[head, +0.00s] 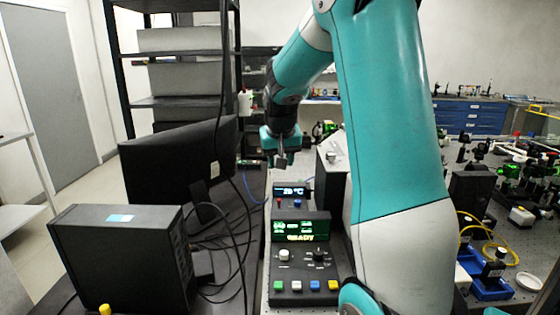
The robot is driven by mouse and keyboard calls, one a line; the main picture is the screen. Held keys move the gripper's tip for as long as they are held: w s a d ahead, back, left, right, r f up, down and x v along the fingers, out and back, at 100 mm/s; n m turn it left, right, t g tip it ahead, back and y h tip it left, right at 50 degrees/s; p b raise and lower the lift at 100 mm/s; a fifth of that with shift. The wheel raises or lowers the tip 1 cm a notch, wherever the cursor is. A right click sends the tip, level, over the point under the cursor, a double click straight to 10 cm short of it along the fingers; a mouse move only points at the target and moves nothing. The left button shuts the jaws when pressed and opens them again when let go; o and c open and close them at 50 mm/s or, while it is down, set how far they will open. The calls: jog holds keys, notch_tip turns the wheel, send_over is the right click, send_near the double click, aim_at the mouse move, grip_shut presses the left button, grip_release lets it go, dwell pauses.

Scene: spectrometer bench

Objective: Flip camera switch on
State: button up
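My gripper (281,161) points down at the picture's middle, above the far end of the row of control units. It is small and dark here, and I cannot tell if its fingers are apart. Below it is a small dark unit (289,214) with a lit temperature display (293,190) and a red and a blue button. Nearer stands a black control box (304,268) with a green display reading READY, two knobs and several coloured buttons. I cannot make out which part is the camera switch; part of the bench is hidden behind my arm.
A black monitor (178,165) and a dark computer case (122,258) stand on the left, with loose cables (226,245) beside them. Optical parts crowd the right-hand bench, with a yellow cable (478,232).

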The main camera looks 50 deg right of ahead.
jog(key=shift+r, duration=0.15)
jog(key=m+h, duration=0.1)
jog(key=m, duration=0.8)
send_near(279, 200)
jog(key=x, duration=0.9)
jog(key=shift+w+d, duration=0.1)
jog(key=shift+c, duration=0.2)
jog(key=shift+f, duration=0.2)
grip_shut()
